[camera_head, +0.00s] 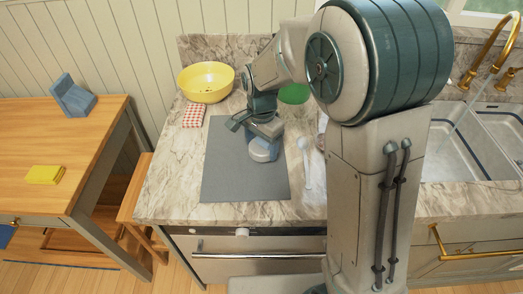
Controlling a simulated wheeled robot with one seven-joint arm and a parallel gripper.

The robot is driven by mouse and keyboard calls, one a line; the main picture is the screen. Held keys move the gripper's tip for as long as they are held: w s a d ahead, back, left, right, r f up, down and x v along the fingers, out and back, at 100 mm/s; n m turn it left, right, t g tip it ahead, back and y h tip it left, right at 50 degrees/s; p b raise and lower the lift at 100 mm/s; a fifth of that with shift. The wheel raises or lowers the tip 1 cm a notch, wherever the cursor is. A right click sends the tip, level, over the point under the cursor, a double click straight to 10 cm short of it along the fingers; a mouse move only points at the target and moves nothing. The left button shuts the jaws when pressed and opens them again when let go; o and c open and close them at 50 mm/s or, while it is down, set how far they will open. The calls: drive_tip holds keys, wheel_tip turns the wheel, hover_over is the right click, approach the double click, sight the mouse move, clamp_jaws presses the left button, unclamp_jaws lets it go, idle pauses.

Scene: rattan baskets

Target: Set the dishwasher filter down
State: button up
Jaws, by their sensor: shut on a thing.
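My gripper (262,138) is over the grey mat (222,175) on the marble counter, pointing down. It is shut on a small blue-grey and pale rounded thing (264,152), which looks like the dishwasher filter. The gripper and my wrist hide much of it. It is over the middle-right part of the mat; I cannot tell whether it touches the mat. The left and front parts of the mat are bare.
A yellow bowl (206,82) and a red checkered cloth (194,116) are at the mat's back left. A green thing (294,94) is behind, a white utensil (306,165) right. A sink (450,150) is at far right, a wooden table (60,140) at left.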

sight(262, 146)
drive_tip(key=shift+f, duration=1.75)
drive_tip(key=shift+f, duration=0.15)
drive_tip(key=o, duration=1)
drive_tip(key=shift+c, duration=0.2)
